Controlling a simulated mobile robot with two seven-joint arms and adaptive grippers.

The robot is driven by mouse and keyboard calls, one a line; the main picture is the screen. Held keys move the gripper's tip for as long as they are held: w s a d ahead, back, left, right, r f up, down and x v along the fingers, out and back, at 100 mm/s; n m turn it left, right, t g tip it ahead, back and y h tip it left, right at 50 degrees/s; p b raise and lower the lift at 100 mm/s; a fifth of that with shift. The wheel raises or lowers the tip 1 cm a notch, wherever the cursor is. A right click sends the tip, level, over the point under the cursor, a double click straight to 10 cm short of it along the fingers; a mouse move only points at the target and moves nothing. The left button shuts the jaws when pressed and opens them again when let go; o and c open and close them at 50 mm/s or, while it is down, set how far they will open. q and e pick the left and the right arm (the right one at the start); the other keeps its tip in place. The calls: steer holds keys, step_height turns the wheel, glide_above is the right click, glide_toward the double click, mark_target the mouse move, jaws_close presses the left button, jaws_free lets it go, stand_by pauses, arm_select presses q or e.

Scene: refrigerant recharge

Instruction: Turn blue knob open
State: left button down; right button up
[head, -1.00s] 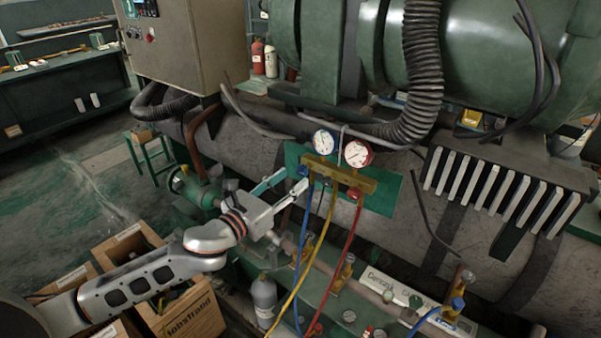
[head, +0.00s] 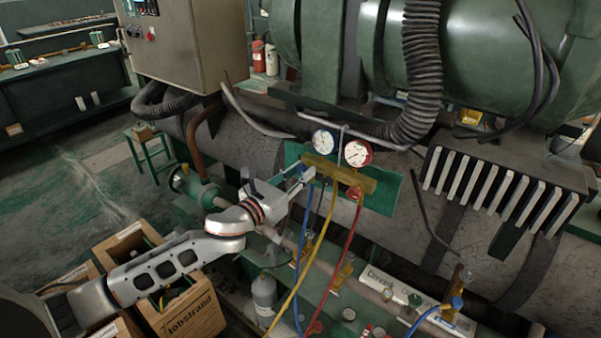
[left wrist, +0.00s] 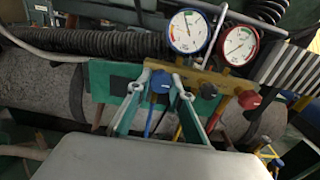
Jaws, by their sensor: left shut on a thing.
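The brass gauge manifold (head: 340,177) is mounted on a green plate, with a blue gauge (head: 323,141) and a red gauge (head: 357,153) on top. Its blue knob (left wrist: 160,82) is at the manifold's left end, between the fingertips of my left gripper (left wrist: 161,90). In the head view my left gripper (head: 304,176) reaches in from the lower left and is shut on the knob, whose face is mostly hidden there. My right gripper is out of view.
Blue, yellow (head: 316,255) and red (head: 345,254) hoses hang from the manifold, close to my left fingers. Pipes and brass valves (head: 343,270) lie below. A finned block (head: 505,185) is at right. Open cardboard boxes (head: 190,308) stand under my left arm.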

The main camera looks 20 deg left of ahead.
arm_select(q)
steer(key=n, duration=1)
steer(key=shift+d, duration=0.1)
steer(key=n, duration=0.4)
steer(key=shift+n, duration=0.4)
steer(key=n, duration=0.5)
steer(key=shift+r, duration=0.15)
stand_by(0.4)
steer(key=c, duration=1.8)
jaws_free()
steer(key=shift+n, duration=0.3)
